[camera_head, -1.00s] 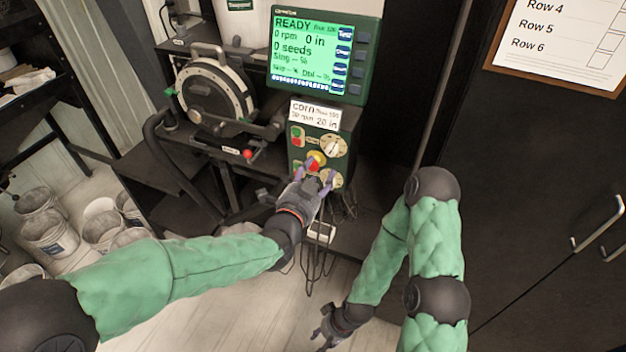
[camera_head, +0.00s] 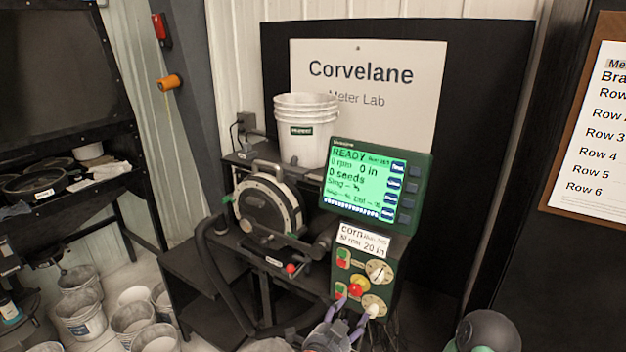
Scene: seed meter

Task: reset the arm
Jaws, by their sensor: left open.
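My left gripper (camera_head: 349,322) is at the bottom of the head view, just below the green control box (camera_head: 371,250). Its fingers are spread apart and look empty, with the tips near the lower knobs and buttons. I cannot tell whether they touch the box. A red and yellow button (camera_head: 356,289) sits just above the fingertips. The rest of the left arm is below the picture. My right gripper is out of view; only a dark joint of my right arm shows at the bottom right.
The screen (camera_head: 370,186) reads READY, 0 rpm, 0 seeds. The round seed meter (camera_head: 268,207) stands to its left on the dark bench, with a white bucket (camera_head: 305,128) behind it. Several buckets (camera_head: 82,316) stand on the floor at left. A row chart (camera_head: 598,140) hangs at right.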

